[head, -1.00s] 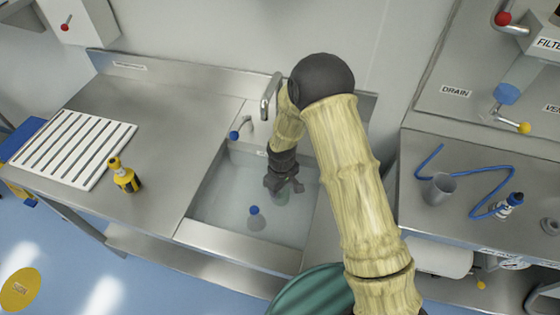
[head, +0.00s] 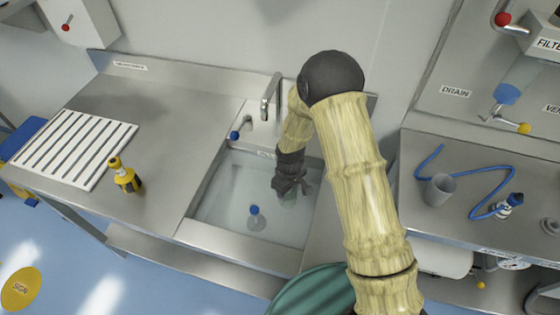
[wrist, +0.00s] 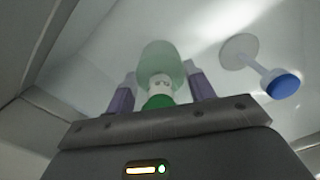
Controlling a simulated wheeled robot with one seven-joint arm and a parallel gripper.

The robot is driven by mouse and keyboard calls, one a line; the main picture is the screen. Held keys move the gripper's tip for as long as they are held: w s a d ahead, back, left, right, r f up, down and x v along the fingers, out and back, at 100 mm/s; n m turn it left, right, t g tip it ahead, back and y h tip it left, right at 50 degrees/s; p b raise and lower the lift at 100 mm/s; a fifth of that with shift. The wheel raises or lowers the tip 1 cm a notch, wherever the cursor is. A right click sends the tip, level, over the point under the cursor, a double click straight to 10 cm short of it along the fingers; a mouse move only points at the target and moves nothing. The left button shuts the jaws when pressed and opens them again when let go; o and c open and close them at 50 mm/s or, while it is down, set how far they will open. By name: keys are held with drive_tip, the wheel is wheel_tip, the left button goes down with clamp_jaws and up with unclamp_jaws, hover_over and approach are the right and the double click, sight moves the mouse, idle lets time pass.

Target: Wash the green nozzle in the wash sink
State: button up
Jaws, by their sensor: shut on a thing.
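In the wrist view the green nozzle (wrist: 158,85) is between the two fingers of my gripper (wrist: 160,88), which is shut on it. Its lower part is pale green and looks blurred, as if under water. In the head view my gripper (head: 290,190) is down inside the wash sink (head: 222,212), towards its right side. There the nozzle is mostly hidden, with only a faint pale shape below the fingers. The sink holds clear, slightly cloudy water.
A blue-topped plug (head: 254,211) stands in the sink, left of my gripper; it shows in the wrist view (wrist: 283,85). A tap (head: 270,98) stands behind. A yellow bottle (head: 124,174) and a white slatted rack (head: 73,147) are on the left counter.

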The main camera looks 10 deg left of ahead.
drive_tip(key=shift+w+a, duration=0.2)
drive_tip(key=shift+a, duration=1.35)
drive_tip(key=shift+w+a, duration=0.15)
drive_tip(key=shift+a, duration=1.35)
drive_tip(key=shift+d, duration=0.1)
drive_tip(key=shift+s+d, duration=0.25)
drive_tip(key=shift+d, duration=1.5)
drive_tip(key=shift+s+d, duration=0.2)
drive_tip(key=shift+d, duration=1.5)
drive_tip(key=shift+a, duration=0.15)
drive_tip(key=shift+w+a, duration=0.2)
drive_tip(key=shift+a, duration=1.45)
drive_tip(key=shift+r, duration=0.1)
